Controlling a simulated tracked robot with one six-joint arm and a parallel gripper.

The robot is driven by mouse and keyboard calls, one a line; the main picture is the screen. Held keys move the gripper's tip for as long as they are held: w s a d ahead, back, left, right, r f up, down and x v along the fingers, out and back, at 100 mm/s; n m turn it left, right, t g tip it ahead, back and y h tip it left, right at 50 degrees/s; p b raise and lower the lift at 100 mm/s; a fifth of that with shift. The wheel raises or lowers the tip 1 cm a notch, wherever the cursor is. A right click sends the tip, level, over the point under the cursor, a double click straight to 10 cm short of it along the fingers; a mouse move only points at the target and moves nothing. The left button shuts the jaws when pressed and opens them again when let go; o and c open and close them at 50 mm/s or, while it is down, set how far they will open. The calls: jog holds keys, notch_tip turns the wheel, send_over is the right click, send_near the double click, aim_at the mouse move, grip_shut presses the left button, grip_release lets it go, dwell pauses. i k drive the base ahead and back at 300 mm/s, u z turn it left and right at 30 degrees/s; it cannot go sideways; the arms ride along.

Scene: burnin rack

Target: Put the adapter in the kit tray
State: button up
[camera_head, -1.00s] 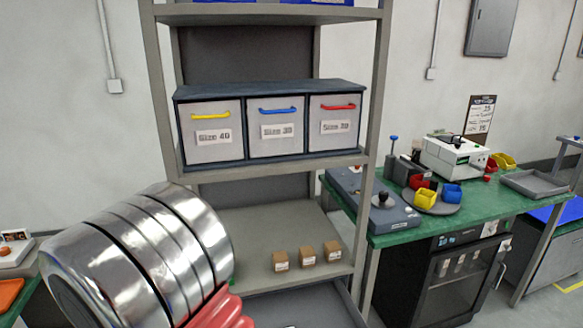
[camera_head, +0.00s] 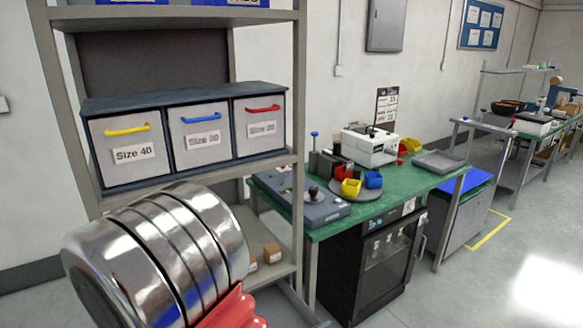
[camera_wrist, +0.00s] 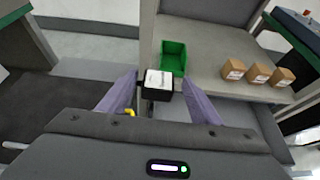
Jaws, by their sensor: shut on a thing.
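In the wrist view, my gripper (camera_wrist: 159,88) has two purple fingers shut on a small black block with a white labelled top, which I take to be the adapter (camera_wrist: 158,80). It is held clear of the floor, in front of the shelf. My gripper and the adapter do not show in the head view, where my chrome arm covers the lower left. A shallow grey tray (camera_head: 440,162), likely the kit tray, lies on the right part of the green bench; its inside looks empty.
A green bin (camera_wrist: 173,57) and several small brown boxes (camera_wrist: 258,72) stand on the low shelf. The rack's drawers (camera_head: 192,137) are above it. The green bench (camera_head: 400,190) also holds a white machine (camera_head: 369,146) and coloured cups (camera_head: 373,180). The floor at right is open.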

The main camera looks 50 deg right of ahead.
aim_at(439, 163)
jog(key=u, duration=0.75)
jog(key=i, duration=0.15)
jog(key=z, duration=2.65)
jog(key=i, duration=0.2)
jog(key=z, duration=1.75)
jog(key=i, duration=0.35)
jog(key=z, duration=0.05)
